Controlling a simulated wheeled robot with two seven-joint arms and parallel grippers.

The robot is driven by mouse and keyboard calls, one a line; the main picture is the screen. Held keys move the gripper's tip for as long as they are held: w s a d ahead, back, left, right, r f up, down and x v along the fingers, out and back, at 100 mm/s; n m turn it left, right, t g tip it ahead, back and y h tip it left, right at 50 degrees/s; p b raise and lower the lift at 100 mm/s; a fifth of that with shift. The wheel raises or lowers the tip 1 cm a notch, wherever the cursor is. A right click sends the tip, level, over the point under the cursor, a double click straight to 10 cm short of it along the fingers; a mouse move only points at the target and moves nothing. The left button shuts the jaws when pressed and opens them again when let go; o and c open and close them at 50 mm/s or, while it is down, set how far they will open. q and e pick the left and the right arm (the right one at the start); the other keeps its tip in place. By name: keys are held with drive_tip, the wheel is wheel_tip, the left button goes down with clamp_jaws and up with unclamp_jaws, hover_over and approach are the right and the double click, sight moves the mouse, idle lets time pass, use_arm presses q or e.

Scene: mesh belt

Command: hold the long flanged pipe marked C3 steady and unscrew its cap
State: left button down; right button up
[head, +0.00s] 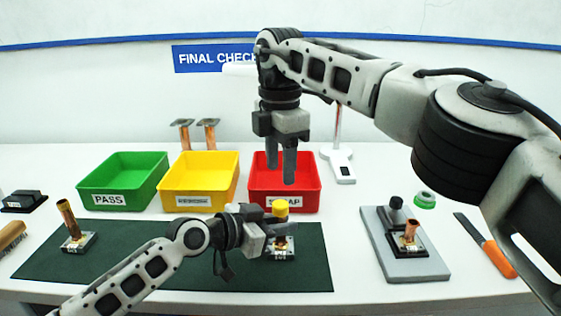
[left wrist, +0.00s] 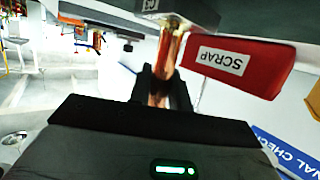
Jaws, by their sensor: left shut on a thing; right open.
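The flanged pipe stands upright on the dark green mat (head: 180,272), with its square flange (head: 283,253) at the bottom and a yellow cap (head: 280,208) on top. My left gripper (head: 281,230) is shut around the pipe below the cap and hides most of it in the head view. In the left wrist view the copper pipe (left wrist: 166,62) passes between the fingers, with the flange (left wrist: 175,12) beyond; I cannot read its mark surely. My right gripper (head: 282,176) is open and empty, fingers pointing down, above the cap and apart from it.
Green (head: 125,182), yellow (head: 200,183) and red (head: 303,187) bins stand behind the mat. Another flanged pipe (head: 68,218) stands left. A grey plate (head: 415,272) at right holds a short copper pipe (head: 410,232). An orange-handled tool (head: 497,260) lies far right.

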sight(280, 203)
drive_tip(key=m, duration=0.9)
drive_tip(key=shift+f+m, duration=0.1)
drive_tip(key=shift+m, duration=0.3)
drive_tip(key=shift+f, duration=3.9)
